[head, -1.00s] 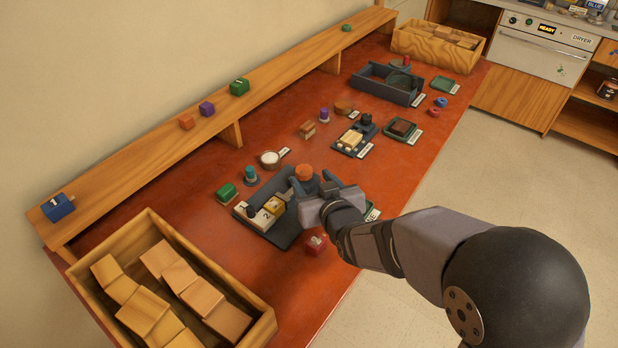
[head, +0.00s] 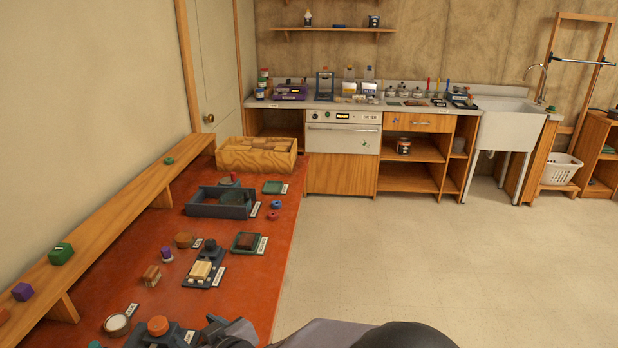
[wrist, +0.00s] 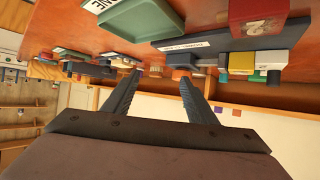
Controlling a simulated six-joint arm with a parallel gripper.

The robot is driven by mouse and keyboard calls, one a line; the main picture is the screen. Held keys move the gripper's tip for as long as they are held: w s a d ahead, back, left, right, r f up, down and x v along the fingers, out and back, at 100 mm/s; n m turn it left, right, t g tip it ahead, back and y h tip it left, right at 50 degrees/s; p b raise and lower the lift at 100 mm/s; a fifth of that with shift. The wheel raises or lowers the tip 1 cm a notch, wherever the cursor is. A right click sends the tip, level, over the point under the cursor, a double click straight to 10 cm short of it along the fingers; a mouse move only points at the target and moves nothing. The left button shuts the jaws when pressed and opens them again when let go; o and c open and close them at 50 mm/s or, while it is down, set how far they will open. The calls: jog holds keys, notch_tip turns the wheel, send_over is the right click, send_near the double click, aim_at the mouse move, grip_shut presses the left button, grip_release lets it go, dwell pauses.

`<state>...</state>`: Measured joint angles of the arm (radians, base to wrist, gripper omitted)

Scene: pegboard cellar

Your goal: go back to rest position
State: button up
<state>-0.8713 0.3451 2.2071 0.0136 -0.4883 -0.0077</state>
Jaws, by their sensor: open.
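My gripper (wrist: 161,76) is open, with nothing held between its two dark fingers in the wrist view. In the head view my gripper sits at the bottom edge, partly cut off, over the red-brown bench (head: 255,262). An orange-topped piece (head: 158,325) is close by it there. In the wrist view an orange piece (wrist: 180,73) appears beyond the fingertips; I cannot tell how far off it is. The lower part of my arm is out of the head view.
A dark tray (head: 200,209), a stamp-like holder (head: 203,272) and a round white-topped dish (head: 117,324) stand on the bench. A wooden crate (head: 256,165) stands at its far end. A raised shelf (head: 110,233) runs along the left. The floor (head: 430,260) at right is clear.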

jog(key=d+f+m+g+h+p, duration=0.25)
jog(key=d+m+h+p, duration=0.35)
jog(key=d, duration=2.1)
jog(key=s+d+r+m+g+h, duration=0.2)
jog(key=s+d+g, duration=0.3)
jog(key=s+d, duration=0.8)
jog(key=shift+s+d+m+g+h, duration=0.4)
jog(key=shift+d+m+h, duration=0.3)
jog(key=shift+d+m, duration=0.35)
